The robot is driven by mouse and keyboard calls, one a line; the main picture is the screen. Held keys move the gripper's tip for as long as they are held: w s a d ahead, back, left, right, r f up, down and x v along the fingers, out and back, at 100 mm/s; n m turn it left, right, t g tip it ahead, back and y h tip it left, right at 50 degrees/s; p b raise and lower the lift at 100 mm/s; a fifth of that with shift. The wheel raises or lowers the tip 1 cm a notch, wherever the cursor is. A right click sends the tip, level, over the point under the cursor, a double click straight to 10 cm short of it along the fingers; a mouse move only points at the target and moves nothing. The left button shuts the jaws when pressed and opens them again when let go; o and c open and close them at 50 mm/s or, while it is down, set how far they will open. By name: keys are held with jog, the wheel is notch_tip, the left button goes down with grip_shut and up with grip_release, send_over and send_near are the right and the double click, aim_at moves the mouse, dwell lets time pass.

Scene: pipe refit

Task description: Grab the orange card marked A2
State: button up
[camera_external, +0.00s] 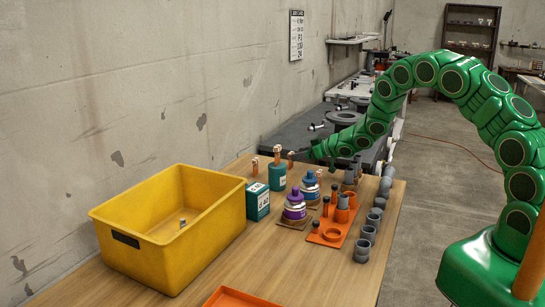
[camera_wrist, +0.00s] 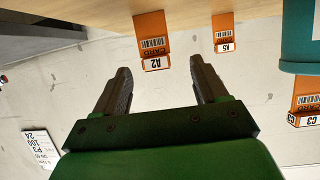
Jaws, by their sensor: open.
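The orange card marked A2 (camera_wrist: 152,38) shows in the wrist view, which looks upside down. It carries a barcode and a white label. It appears between and just beyond the fingertips of my gripper (camera_wrist: 160,70), which is open and empty. The card looks apart from both fingers. In the external view my gripper (camera_external: 312,156) is over the far part of the table, close to the rightmost of three small orange-brown upright pieces (camera_external: 290,158). Their markings are too small to read there.
Cards K5 (camera_wrist: 223,36) and C3 (camera_wrist: 305,98) are to the right of A2 in the wrist view.

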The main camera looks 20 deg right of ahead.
jog(key=shift+w+x, duration=0.2)
jog(key=shift+x, duration=3.3)
jog(key=shift+d+r, duration=0.15)
jog(key=shift+d, duration=0.05)
jog(key=c, duration=1)
